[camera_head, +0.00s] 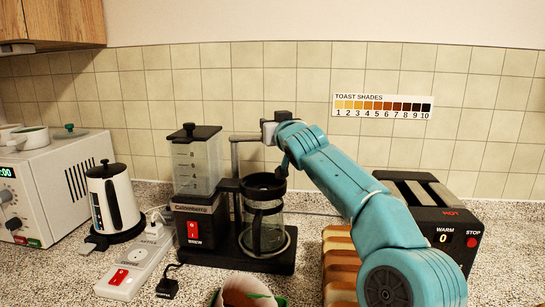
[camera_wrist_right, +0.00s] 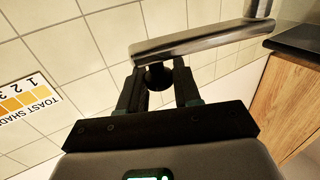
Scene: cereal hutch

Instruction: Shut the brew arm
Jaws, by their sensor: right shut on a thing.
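The coffee maker (camera_head: 205,215) stands on the counter with a clear water tank and a red BREW switch. Its metal brew arm (camera_head: 246,138) stands up behind the carafe and runs right toward my right gripper (camera_head: 266,128). In the right wrist view the brew arm (camera_wrist_right: 200,42) is a shiny bar crossing just beyond the fingertips. There my right gripper (camera_wrist_right: 157,75) has its fingers on either side of a dark round knob (camera_wrist_right: 155,77) under the bar, and is shut on it. The glass carafe (camera_head: 264,225) sits on the machine's base. My left gripper is not in view.
A white kettle (camera_head: 112,203) and power strip (camera_head: 136,270) are left of the machine, with a microwave (camera_head: 45,190) farther left. Bread slices (camera_head: 340,265) and a black toaster (camera_head: 440,215) are right. A bowl (camera_head: 245,292) stands in front.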

